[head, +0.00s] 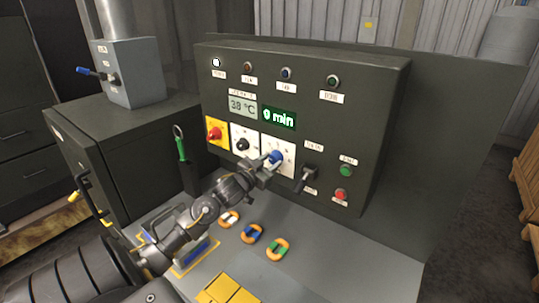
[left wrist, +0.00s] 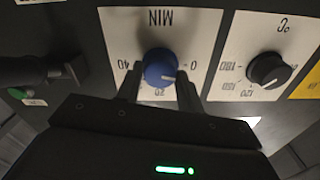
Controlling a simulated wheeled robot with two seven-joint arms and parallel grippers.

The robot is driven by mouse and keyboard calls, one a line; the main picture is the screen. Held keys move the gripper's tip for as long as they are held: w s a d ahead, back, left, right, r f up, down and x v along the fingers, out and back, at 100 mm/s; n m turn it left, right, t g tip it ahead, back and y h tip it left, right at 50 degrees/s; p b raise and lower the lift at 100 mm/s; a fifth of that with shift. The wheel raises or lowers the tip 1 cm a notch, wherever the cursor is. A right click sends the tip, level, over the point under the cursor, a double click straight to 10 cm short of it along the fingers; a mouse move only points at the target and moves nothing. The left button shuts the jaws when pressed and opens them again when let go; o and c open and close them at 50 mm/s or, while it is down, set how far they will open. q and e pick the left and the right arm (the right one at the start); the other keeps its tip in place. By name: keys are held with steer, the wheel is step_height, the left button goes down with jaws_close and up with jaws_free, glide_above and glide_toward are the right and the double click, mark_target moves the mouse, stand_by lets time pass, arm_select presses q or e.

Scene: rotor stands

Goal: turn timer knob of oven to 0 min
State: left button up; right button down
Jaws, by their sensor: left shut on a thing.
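The blue timer knob (head: 275,157) sits on a white dial plate on the oven's control panel (head: 385,95). My left gripper (head: 267,166) is shut on it. In the left wrist view the fingers (left wrist: 160,85) stand either side of the knob (left wrist: 158,66). That view shows the plate upside down, with MIN, 40, 20 and 0. The knob's white mark points right, toward the 0 side; I cannot tell whether it is exactly on 0. The green display (head: 279,117) shows one small digit before "min", which looks like 0 or 9. My right gripper is not in view.
A black knob (head: 242,144) and a red knob (head: 214,133) are left of the timer. A dark lever handle (head: 306,179) sticks out close on its right. Green (head: 346,171) and red (head: 340,195) buttons lie farther right. Several ring-shaped tags lie on the bench below.

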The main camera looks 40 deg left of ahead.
arm_select(q)
steer(key=shift+n+p, duration=0.8)
steer(key=shift+n, duration=0.4)
steer(key=o, duration=1)
steer(key=shift+s+f, duration=0.2)
steer(key=shift+s, duration=0.3)
steer(key=s+d+b, duration=0.1)
steer(key=s+b, duration=0.2)
steer(key=s, duration=0.6)
steer(key=shift+s+r+b, duration=0.15)
steer(key=shift+s+b, duration=0.2)
steer(key=shift+s, duration=0.05)
